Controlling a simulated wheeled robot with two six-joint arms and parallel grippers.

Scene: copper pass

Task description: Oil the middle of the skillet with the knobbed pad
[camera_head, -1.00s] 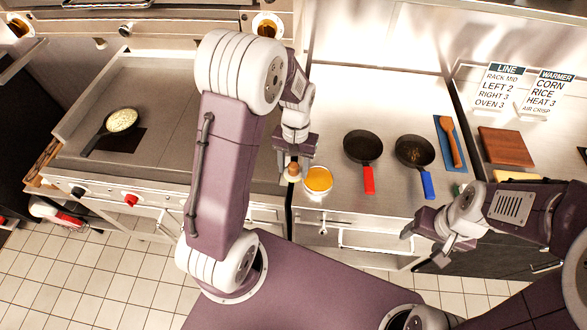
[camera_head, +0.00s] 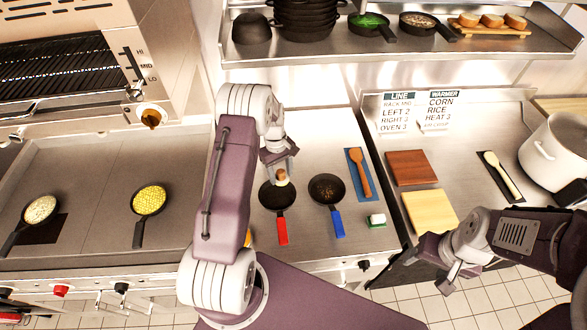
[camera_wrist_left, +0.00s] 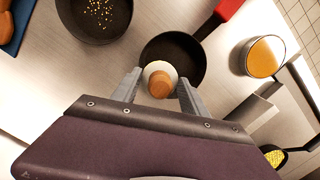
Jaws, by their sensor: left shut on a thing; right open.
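My left gripper (camera_head: 281,172) is shut on the knobbed pad (camera_head: 282,181), a pale round pad with a brown wooden knob. It also shows between the fingers in the left wrist view (camera_wrist_left: 159,83). The pad is over the far part of the black skillet with the red handle (camera_head: 274,199); I cannot tell whether it touches the pan. In the left wrist view this skillet (camera_wrist_left: 170,52) shows behind the pad, its middle partly visible and dark. My right gripper (camera_head: 432,272) is open and empty at the counter's front edge.
A blue-handled skillet with crumbs (camera_head: 326,190) stands close to the right. The oil bowl (camera_wrist_left: 265,57) is beside the red handle, mostly hidden by my arm in the head view. A wooden spatula on a blue mat (camera_head: 361,175) and a white-and-green block (camera_head: 376,220) lie further right.

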